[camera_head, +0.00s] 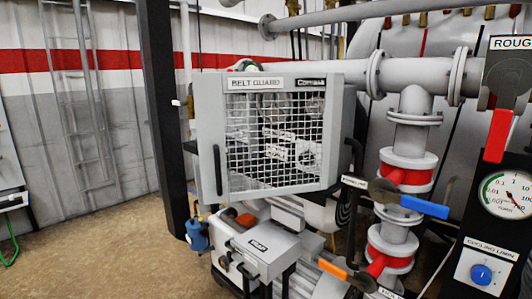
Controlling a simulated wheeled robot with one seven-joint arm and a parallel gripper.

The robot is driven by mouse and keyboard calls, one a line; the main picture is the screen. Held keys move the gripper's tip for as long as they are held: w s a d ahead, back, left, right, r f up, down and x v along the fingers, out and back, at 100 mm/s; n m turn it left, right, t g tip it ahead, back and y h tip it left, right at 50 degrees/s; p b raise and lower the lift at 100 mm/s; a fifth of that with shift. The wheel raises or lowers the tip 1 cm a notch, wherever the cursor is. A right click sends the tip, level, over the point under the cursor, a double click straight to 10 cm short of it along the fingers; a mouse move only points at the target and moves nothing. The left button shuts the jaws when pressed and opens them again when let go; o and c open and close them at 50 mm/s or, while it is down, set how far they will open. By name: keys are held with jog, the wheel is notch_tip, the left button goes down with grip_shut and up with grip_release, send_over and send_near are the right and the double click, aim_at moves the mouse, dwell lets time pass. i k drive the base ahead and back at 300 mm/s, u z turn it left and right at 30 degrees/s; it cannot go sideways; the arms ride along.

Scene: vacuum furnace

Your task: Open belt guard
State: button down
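The belt guard (209,125) is a light grey framed panel with a white wire mesh window, near the middle of the head view. A "BELT GUARD" label (255,83) is on its top edge. A black vertical bar handle (217,170) is on its left side. Grey machine parts show behind the mesh. The panel sits against its grey housing and looks shut, but a small gap cannot be ruled out. My gripper is not in view.
A dark post (160,100) stands left of the guard. Right of it are pipes with a blue valve handle (424,206), an orange handle (334,269), a red handle (497,135) and a pressure gauge (507,194). A grey box (264,250) juts out below. Floor at left is clear.

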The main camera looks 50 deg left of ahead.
aim_at(208, 88)
jog(key=z, duration=1.35)
jog(key=k, duration=1.9)
jog(key=u, duration=2.5)
jog(key=i, duration=1)
jog(key=u, duration=0.05)
